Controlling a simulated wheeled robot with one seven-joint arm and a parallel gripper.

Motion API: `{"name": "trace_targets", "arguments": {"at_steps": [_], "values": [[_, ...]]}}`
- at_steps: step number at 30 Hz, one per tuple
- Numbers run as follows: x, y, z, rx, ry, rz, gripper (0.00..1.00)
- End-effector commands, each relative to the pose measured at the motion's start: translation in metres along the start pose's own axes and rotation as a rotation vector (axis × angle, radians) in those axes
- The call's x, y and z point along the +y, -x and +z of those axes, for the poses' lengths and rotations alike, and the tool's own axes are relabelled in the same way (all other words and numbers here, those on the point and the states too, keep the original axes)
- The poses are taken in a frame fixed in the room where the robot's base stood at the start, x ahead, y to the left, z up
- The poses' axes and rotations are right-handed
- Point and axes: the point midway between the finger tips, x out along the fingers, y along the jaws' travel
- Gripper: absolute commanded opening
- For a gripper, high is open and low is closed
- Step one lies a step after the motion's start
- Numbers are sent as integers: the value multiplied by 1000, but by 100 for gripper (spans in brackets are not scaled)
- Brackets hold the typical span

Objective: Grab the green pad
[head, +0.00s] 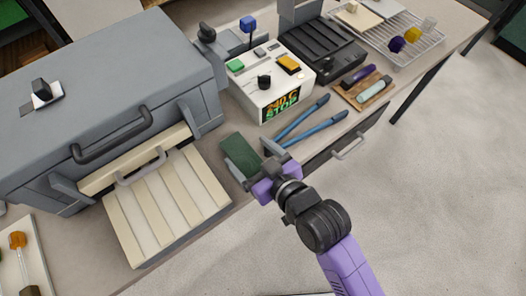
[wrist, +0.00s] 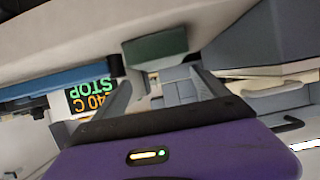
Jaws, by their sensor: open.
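The green pad (head: 238,150) is a dark green block on the counter, between the grey furnace and the blue-handled tongs (head: 312,130). In the wrist view the green pad (wrist: 160,48) shows ahead of the fingertips, roughly between them. My gripper (head: 255,161) is open, at the near end of the pad, with its fingers spread to either side. The wrist view shows my gripper (wrist: 158,68) with nothing between its fingers. I cannot tell whether a finger touches the pad.
The grey furnace (head: 100,90) and a cream slatted tray (head: 165,205) stand to the left. A white control box (head: 250,95) with a lit display stands behind the pad. The tongs lie close on the right. The counter's front edge is near, with open floor beyond.

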Motion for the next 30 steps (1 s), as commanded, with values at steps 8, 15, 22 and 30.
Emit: {"name": "trace_targets", "arguments": {"at_steps": [8, 15, 22, 30], "values": [[-1, -22, 1, -9, 10, -2, 85], [-8, -50, -3, -9, 10, -3, 85], [-8, -75, -1, -10, 10, -1, 85], [-8, -77, 0, -9, 10, -1, 85]]}}
